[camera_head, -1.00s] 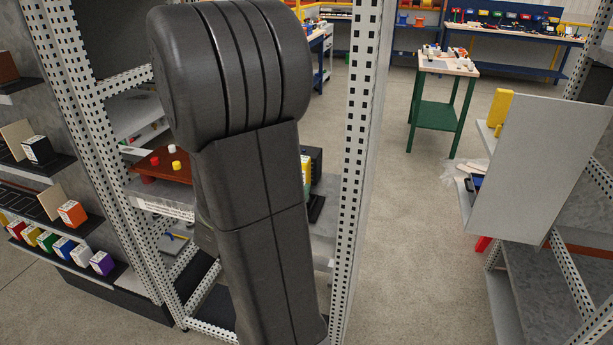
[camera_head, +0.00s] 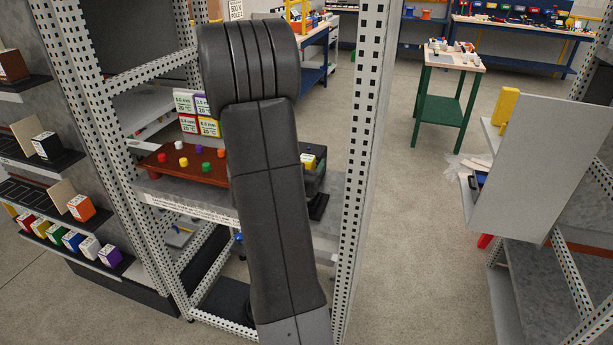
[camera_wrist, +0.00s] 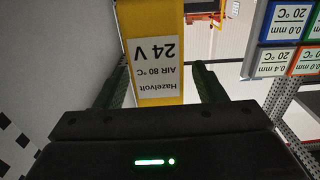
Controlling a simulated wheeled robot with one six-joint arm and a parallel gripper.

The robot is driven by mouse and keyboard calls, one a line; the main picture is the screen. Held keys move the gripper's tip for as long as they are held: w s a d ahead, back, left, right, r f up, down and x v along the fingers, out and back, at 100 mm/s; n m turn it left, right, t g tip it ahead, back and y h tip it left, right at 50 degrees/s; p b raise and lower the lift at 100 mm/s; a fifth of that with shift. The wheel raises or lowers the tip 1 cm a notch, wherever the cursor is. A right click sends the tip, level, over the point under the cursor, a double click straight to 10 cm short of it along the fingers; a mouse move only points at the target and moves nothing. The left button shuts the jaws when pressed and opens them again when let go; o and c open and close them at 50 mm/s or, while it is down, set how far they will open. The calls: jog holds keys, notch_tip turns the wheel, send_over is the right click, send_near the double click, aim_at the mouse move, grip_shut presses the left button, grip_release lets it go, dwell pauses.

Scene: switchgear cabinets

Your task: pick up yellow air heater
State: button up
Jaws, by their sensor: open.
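The yellow air heater (camera_wrist: 153,50) fills the upper middle of the wrist view. Its white label reads "Hazelvolt AIR 80 °C 24 V", upside down in this view. My gripper (camera_wrist: 160,88) is open, with one dark green finger on each side of the heater. Whether either finger touches it I cannot tell. In the head view my arm hides the gripper. A small yellow and white thing (camera_head: 308,161) shows just right of my arm there; I cannot tell if it is the heater.
Boxes with temperature labels (camera_wrist: 285,25) stand at the right of the wrist view. In the head view, a red-brown board (camera_head: 185,166) with coloured knobs lies on the rack shelf. A perforated post (camera_head: 362,130) stands right of my arm. Open floor (camera_head: 410,220) lies beyond it.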

jog(key=shift+x, duration=0.9)
jog(key=shift+c, duration=0.2)
grip_shut()
jog(key=shift+r, duration=0.1)
